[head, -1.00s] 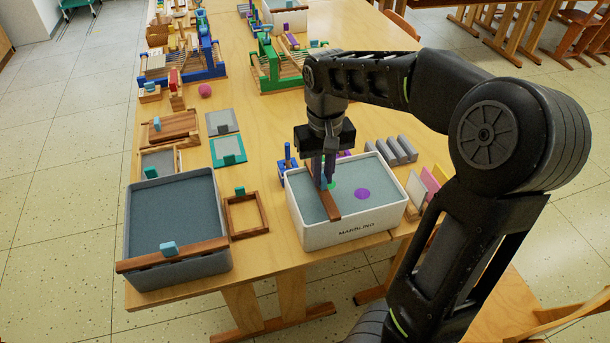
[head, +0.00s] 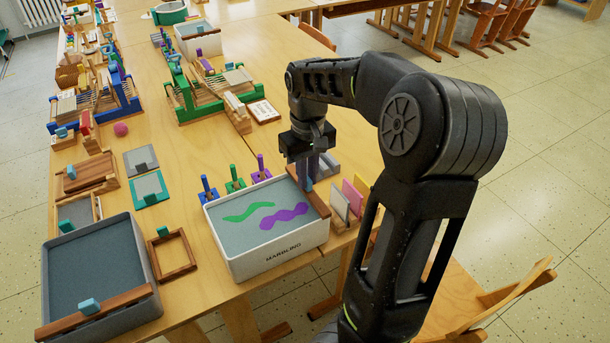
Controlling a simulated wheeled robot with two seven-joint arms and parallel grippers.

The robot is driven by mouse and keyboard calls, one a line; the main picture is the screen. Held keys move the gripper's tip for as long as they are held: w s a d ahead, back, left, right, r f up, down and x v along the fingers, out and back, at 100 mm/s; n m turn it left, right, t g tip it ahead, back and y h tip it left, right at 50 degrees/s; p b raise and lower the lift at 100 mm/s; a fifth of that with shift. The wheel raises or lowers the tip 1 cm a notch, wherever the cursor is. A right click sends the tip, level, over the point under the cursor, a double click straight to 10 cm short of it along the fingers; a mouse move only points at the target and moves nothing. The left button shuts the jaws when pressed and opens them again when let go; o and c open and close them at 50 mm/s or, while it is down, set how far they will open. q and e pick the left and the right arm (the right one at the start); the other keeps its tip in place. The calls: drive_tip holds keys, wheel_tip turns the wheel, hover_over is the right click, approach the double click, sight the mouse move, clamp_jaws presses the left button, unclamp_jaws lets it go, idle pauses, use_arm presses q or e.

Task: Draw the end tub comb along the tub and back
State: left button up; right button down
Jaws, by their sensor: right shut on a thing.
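The white end tub (head: 279,259), lettered MARBLING, stands near the table's front edge in the head view. Its grey bath (head: 235,230) shows a wavy green streak (head: 249,211) and a wavy purple streak (head: 284,215). My right gripper (head: 305,178) is over the tub's right end, pointing down, and shut on the comb's blue grip. The comb (head: 316,200) is a brown wooden bar lying across the tub at its right end. Its underside is hidden. My left gripper is not in view.
A grey tub (head: 150,301) with another comb stands at left, with a wooden frame (head: 172,254) between the tubs. Blue, green and purple handled tools (head: 234,180) stand behind the white tub. Coloured panels (head: 351,196) stand close to its right.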

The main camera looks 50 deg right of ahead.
drive_tip(key=shift+d, duration=0.25)
drive_tip(key=c, duration=1.4)
unclamp_jaws()
drive_tip(key=shift+s, duration=0.1)
drive_tip(key=shift+c, duration=0.2)
drive_tip(key=shift+r, duration=0.1)
drive_tip(key=shift+r, duration=3.8)
